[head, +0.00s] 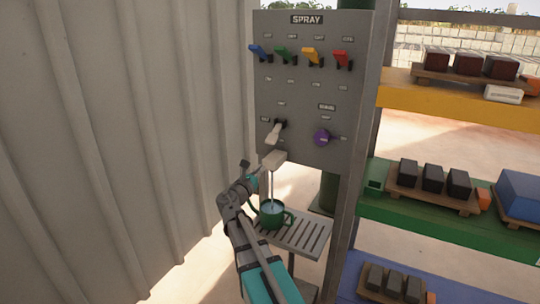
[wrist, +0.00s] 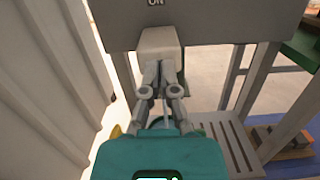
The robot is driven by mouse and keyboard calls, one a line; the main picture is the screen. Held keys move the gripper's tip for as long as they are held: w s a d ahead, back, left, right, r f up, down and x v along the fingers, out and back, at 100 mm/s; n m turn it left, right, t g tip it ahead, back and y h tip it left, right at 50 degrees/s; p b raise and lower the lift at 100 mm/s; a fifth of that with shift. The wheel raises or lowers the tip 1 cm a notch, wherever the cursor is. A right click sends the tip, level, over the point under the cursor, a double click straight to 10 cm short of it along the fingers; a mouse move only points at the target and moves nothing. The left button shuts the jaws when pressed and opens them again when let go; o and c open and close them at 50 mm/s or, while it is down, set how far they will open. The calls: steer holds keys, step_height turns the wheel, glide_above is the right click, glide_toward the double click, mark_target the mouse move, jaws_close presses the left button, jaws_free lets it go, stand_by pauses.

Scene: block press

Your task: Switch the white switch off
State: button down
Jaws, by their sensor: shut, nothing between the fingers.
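The white switch (head: 273,133) is a pale lever on the grey panel (head: 300,98), tilted downward, in the head view. Below it a pale spout (head: 274,159) juts out and a thin stream of water falls from it into a green mug (head: 270,214). My gripper (head: 262,172) is shut and empty, just below and in front of the spout. In the wrist view my gripper (wrist: 158,68) overlaps the pale spout (wrist: 160,42) below an "ON" label; I cannot tell whether they touch. The white switch does not show there.
The mug stands on a slatted shelf (head: 305,236). Blue, green, yellow and red levers (head: 311,57) line the panel's top, and a purple knob (head: 322,137) sits right of the switch. A corrugated wall (head: 120,130) closes the left side; racks with dark blocks (head: 432,178) stand right.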

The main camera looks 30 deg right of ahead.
mark_target(272, 157)
steer(key=shift+w+n, duration=0.15)
steer(key=shift+n, duration=0.15)
steer(key=p+x, duration=0.1)
steer(key=x, duration=0.9)
steer(key=shift+w+r, duration=0.2)
steer(key=shift+s+a+r+p, duration=0.2)
steer(key=shift+r+p, duration=0.15)
steer(key=shift+p, duration=0.2)
steer(key=shift+s+a+r+p, duration=0.15)
steer(key=shift+a+r+p, duration=0.05)
steer(key=shift+r+p, duration=0.25)
steer(key=shift+s+a+r+p, duration=0.15)
steer(key=shift+a+r+p, duration=0.1)
steer(key=shift+r+p, duration=0.25)
steer(key=shift+s+a+r+p, duration=0.15)
steer(key=shift+a+r+p, duration=0.1)
steer(key=shift+r+p, duration=0.2)
steer(key=shift+a, duration=0.15)
